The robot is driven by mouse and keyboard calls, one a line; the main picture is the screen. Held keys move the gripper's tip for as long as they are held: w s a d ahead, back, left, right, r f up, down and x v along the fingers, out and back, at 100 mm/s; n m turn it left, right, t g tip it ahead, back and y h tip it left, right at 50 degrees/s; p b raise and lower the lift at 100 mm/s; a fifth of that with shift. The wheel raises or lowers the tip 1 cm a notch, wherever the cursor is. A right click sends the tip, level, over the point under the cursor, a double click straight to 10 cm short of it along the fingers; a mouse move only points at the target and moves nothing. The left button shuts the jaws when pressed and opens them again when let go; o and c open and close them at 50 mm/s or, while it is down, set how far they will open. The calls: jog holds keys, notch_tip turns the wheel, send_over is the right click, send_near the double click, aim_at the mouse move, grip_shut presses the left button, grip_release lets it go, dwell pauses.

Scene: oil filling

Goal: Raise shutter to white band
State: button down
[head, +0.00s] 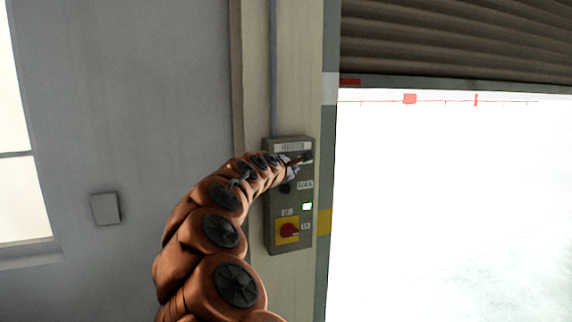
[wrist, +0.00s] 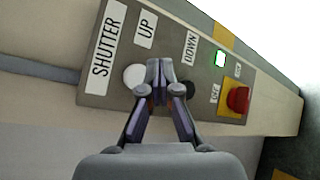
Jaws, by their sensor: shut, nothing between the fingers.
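The brown slatted shutter (head: 455,40) hangs at the upper right in the head view. Its dark bottom edge, with a red mark (head: 349,82) at its left end, is level with the white band (head: 330,88) on the door post. The grey control panel (head: 271,215) is on the post. In the wrist view my gripper (wrist: 160,68) is shut and empty in front of the panel. Its tips appear just right of the white UP button (wrist: 134,76) and left of the black DOWN button (wrist: 188,88). I cannot tell whether they touch anything.
A green lamp (wrist: 220,59) is lit on the panel, above a red rotary switch (wrist: 238,99) on a yellow plate. A yellow band (head: 324,222) marks the post lower down. The doorway below the shutter is open and bright.

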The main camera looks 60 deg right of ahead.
jog(key=shift+s+a, duration=0.7)
jog(key=shift+s, duration=0.35)
jog(key=s+a+f+m+y, duration=0.3)
jog(key=a+f, duration=0.3)
jog(key=a, duration=0.6)
jog(key=s+a+f+m+g+y, duration=0.1)
jog(key=s+a+f+m+y, duration=0.3)
jog(key=a, duration=0.7)
jog(key=s+a+f+m+y, duration=0.25)
jog(key=a+f, duration=0.45)
jog(key=a, duration=0.5)
jog(key=s+a+f+g+y, duration=0.2)
jog(key=s+a+f, duration=0.2)
jog(key=s+a, duration=0.3)
jog(key=s+a+f+g+y, duration=0.2)
jog(key=s+a, duration=0.6)
jog(key=a, duration=0.5)
notch_tip(320, 180, down, 2)
jog(key=shift+a+f+n+y, duration=0.2)
jog(key=shift+n+y, duration=0.15)
jog(key=shift+y, duration=0.4)
jog(key=shift+d, duration=0.15)
